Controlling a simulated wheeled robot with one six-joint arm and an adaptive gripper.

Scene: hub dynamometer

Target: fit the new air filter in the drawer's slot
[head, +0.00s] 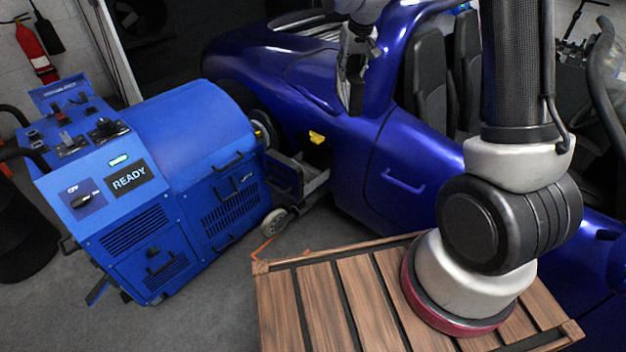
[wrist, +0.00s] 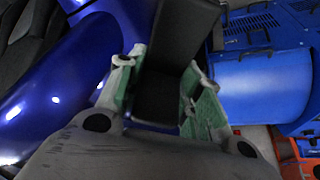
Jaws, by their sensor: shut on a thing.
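My gripper (wrist: 158,97) is shut on a dark, smooth block (wrist: 182,40), gripped between green-padded fingers. The block reaches up out of the wrist view; I cannot tell from its look whether it is the new air filter. In the head view my gripper (head: 358,42) is small and dark, in front of the car's windscreen frame. The blue dynamometer (head: 185,135) stands at the left with handled, vented panels, and its display (head: 129,179) reads READY. A low panel with a handle (head: 168,262) appears closed. I see no open drawer or slot.
A slatted wooden crate top (head: 330,300) lies in front, beneath my arm. The blue car (head: 400,165) stands behind and to the right. A yellow piece (head: 317,137) shows between car and dynamometer. Grey floor (head: 220,310) is clear between dynamometer and crate.

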